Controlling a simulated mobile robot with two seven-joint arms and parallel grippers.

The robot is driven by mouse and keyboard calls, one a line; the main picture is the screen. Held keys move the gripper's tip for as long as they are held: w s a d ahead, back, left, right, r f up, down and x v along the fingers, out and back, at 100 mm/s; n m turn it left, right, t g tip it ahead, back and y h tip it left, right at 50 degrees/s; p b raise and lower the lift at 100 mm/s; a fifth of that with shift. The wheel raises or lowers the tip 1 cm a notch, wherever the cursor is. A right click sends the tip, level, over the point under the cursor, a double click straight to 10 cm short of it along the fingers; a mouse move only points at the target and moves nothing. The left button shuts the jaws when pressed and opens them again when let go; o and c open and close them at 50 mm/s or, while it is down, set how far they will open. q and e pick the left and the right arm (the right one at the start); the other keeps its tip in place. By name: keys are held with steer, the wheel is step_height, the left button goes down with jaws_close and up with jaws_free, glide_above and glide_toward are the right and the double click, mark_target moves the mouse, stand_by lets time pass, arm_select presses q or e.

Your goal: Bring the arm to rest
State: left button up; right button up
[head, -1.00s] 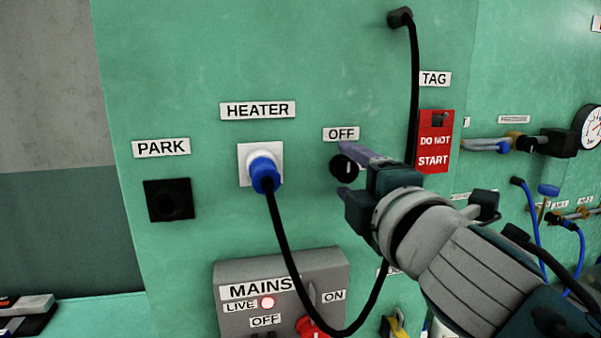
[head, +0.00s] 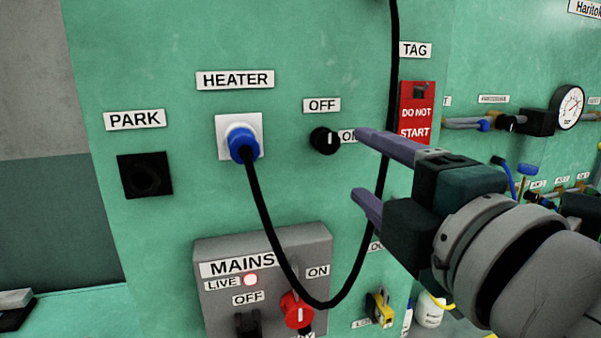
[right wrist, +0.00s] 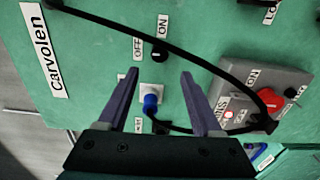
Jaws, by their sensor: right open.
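My right gripper (head: 362,172) comes in from the right in the head view. Its two purple fingers are apart and empty, to the right of the black knob (head: 324,141) between the OFF and ON labels. In the right wrist view the open fingers (right wrist: 158,90) point toward the green panel, with the blue plug (right wrist: 150,104) seen between them. In the head view the blue plug (head: 242,146) sits in the white HEATER socket (head: 224,126), its black cable hanging in a loop. My left gripper is not in view.
The grey MAINS box (head: 218,309) has a red rotary switch (head: 297,311) and a lit LIVE lamp (head: 250,280). The black PARK socket (head: 145,175) is empty. A red DO NOT START tag (head: 416,100) hangs behind my fingers. A gauge (head: 569,106) is at far right.

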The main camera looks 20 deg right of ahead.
steer(key=s+d+f+m+g+h, duration=0.3)
steer(key=s+d+f+m+g, duration=0.25)
steer(key=f+m, duration=0.4)
steer(key=s+a+f+m+g+y, duration=0.1)
steer(key=s+f+m+g, duration=0.25)
steer(key=s, duration=0.45)
steer(key=s+a+f+m+g+y, duration=0.1)
steer(key=s+f+m+g, duration=0.2)
steer(key=s+f+g, duration=0.35)
step_height(320, 180, up, 17)
steer(key=s+t+p, duration=0.1)
steer(key=s+p, duration=0.1)
steer(key=p, duration=1.3)
steer(key=shift+s+a+f+m+y, duration=0.2)
steer(key=shift+s+a+m+y, duration=0.05)
steer(key=shift+m+y, duration=0.05)
